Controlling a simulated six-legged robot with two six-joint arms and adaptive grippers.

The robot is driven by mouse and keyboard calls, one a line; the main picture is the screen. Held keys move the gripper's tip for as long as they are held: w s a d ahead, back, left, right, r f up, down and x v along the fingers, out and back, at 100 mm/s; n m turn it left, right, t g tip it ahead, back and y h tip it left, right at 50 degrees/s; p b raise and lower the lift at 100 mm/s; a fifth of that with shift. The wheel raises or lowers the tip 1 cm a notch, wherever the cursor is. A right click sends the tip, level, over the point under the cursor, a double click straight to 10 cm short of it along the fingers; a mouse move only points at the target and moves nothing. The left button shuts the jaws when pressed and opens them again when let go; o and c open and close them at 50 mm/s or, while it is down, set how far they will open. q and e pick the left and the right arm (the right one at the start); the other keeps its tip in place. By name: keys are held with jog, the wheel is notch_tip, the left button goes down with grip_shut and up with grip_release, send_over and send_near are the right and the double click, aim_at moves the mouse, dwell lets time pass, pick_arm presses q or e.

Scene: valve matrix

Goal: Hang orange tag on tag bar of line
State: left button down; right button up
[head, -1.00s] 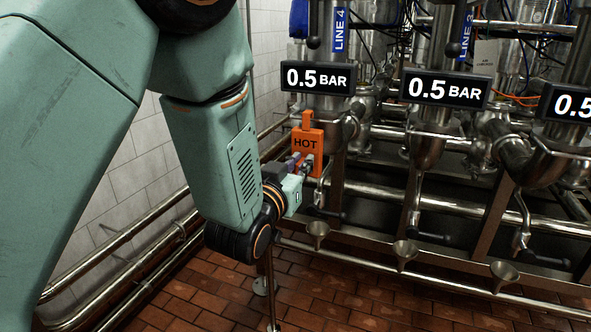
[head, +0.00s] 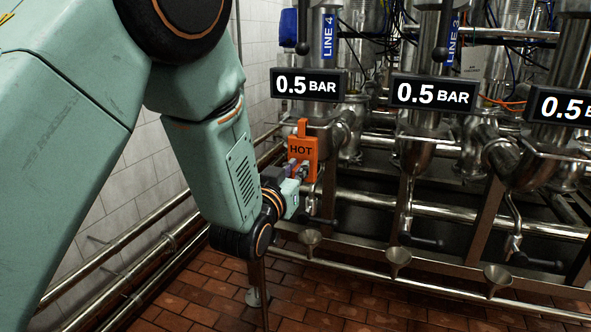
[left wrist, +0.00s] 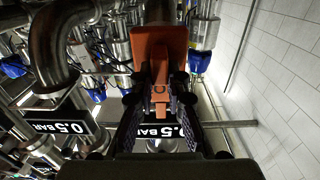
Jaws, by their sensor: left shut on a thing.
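The orange tag (head: 302,158), marked HOT, is upright in front of the lower part of the LINE 4 pipework in the head view. My left gripper (head: 304,171) is shut on it, with the hook part of the tag pointing up. In the left wrist view the tag (left wrist: 160,52) sits between the fingers of my left gripper (left wrist: 160,108). I cannot make out a tag bar, and I cannot tell whether the tag touches anything behind it. My right gripper is not in view.
A 0.5 BAR display (head: 309,85) hangs just above the tag, below the LINE 4 label (head: 329,36). Another display (head: 433,93) is to the right. Small funnels (head: 398,257) and black-handled valves (head: 421,240) stand low in front. A tiled wall (head: 146,158) is at left.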

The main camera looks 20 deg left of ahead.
pick_arm(q)
jog(key=c, duration=1.3)
grip_release()
jog(key=shift+o, duration=0.2)
